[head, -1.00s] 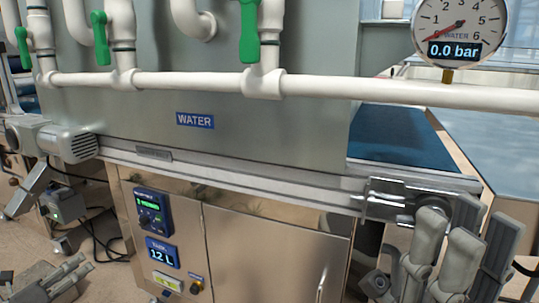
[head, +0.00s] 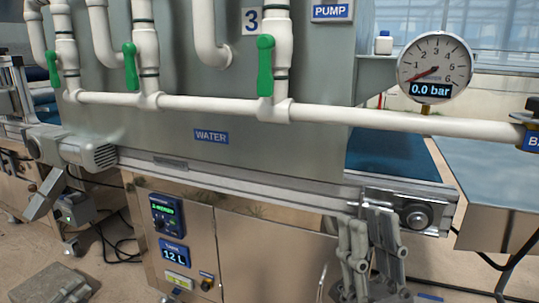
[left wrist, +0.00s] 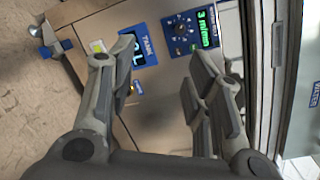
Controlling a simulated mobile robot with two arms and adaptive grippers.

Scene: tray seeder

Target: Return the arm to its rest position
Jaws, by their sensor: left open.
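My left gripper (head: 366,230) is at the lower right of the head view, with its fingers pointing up. Beyond the fingers I see the cabinet front with the tank display (left wrist: 136,50) and the speed panel (left wrist: 190,32). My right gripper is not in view.
The conveyor rail (head: 260,180) runs below the water housing. White pipes (head: 200,105) carry green valve handles (head: 265,66). A gauge (head: 436,65) reads 0.0 bar. A grey floor unit (head: 45,288) lies at the lower left; cables run nearby.

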